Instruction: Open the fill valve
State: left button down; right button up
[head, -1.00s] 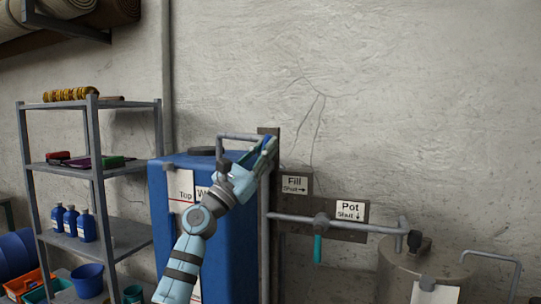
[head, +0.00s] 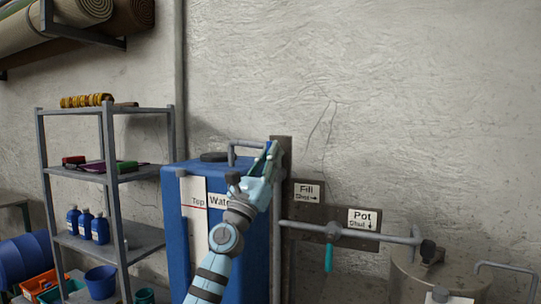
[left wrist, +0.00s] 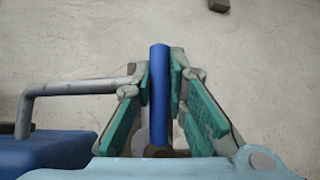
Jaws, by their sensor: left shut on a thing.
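My left gripper (head: 272,150) is at the upper end of the brown post, beside the blue water tank (head: 178,215). In the left wrist view, its green-padded fingers (left wrist: 160,85) are shut on a blue bar-shaped handle (left wrist: 160,80), which runs up between them. The handle's far end and pivot are hidden behind the gripper in the head view. The Fill sign (head: 308,192) reads "Shut" with an arrow to the right. The Pot sign (head: 364,219) reads "Shut" with a downward arrow. Below it, a teal lever (head: 328,257) hangs down from the pipe. My right gripper is not in view.
A grey pipe (left wrist: 75,88) bends from the tank top towards the handle. A horizontal pipe (head: 300,226) runs right to a beige pot (head: 410,275). A grey shelf (head: 140,238) with blue bottles (head: 86,224) stands at left. The wall above is clear.

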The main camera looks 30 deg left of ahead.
pick_arm(q)
jog(key=c, duration=1.6)
grip_release()
jog(key=shift+a, duration=0.1)
jog(key=shift+s+f, duration=0.1)
jog(key=shift+f, duration=0.15)
jog(key=v, duration=1.1)
jog(key=shift+s+f, duration=0.15)
jog(key=shift+s, duration=0.1)
